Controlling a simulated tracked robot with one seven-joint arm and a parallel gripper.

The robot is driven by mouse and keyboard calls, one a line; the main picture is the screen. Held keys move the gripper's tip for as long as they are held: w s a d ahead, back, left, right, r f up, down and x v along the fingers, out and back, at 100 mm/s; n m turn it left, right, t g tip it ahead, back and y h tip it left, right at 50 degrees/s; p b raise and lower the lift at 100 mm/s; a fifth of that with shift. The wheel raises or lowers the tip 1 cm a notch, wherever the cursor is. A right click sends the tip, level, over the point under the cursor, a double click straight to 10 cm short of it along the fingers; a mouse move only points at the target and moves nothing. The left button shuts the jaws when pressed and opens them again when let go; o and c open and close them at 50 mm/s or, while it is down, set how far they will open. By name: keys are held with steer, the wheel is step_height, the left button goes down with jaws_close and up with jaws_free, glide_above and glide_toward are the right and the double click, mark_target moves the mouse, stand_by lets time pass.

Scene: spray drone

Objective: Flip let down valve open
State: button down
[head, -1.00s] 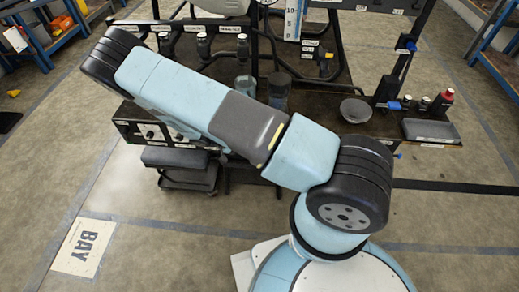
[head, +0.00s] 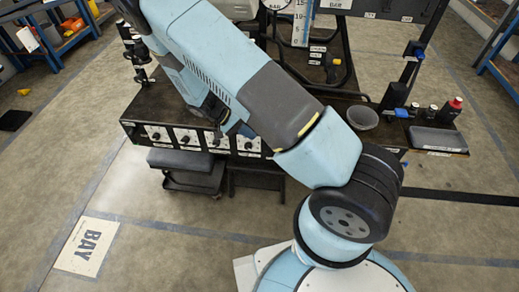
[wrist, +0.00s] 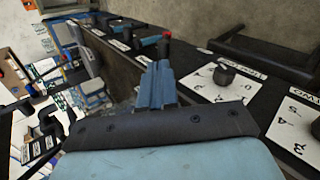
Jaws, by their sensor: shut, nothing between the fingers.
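My gripper (wrist: 156,75) shows in the wrist view as blue fingers, closed together with nothing between them. It is above the front edge of the dark bench, beside the knob panel (wrist: 235,88). In the head view my arm covers most of the gripper. A small valve with a red end (wrist: 164,40) shows just beyond the fingertips, apart from them as far as I can tell. Several small white labels line that edge, too small to read. I cannot tell which fitting is the let down valve.
The bench (head: 150,100) has dial knobs (head: 157,134) along its front. A grey bowl (head: 362,117), a red-capped bottle (head: 450,110) and a dark tray (head: 437,139) stand at its right.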

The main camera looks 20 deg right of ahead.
steer(key=s+d+r+t+y, duration=0.15)
steer(key=r+y, duration=0.25)
steer(key=r, duration=1.1)
steer(key=s+d+r+t+y, duration=0.1)
steer(key=d+r+y, duration=0.2)
steer(key=r, duration=1.1)
steer(key=s+d+r+n+t+y, duration=0.1)
steer(key=s+d+r+t, duration=0.1)
steer(key=s+r, duration=0.7)
steer(key=s+d+r+n+t+y, duration=0.1)
steer(key=s+d+r+t, duration=0.2)
steer(key=s+r, duration=0.6)
steer(key=shift+s+d+t, duration=0.15)
steer(key=shift+s+t, duration=0.45)
steer(key=shift+t, duration=0.35)
steer(key=shift+r, duration=0.1)
steer(key=shift+d, duration=0.1)
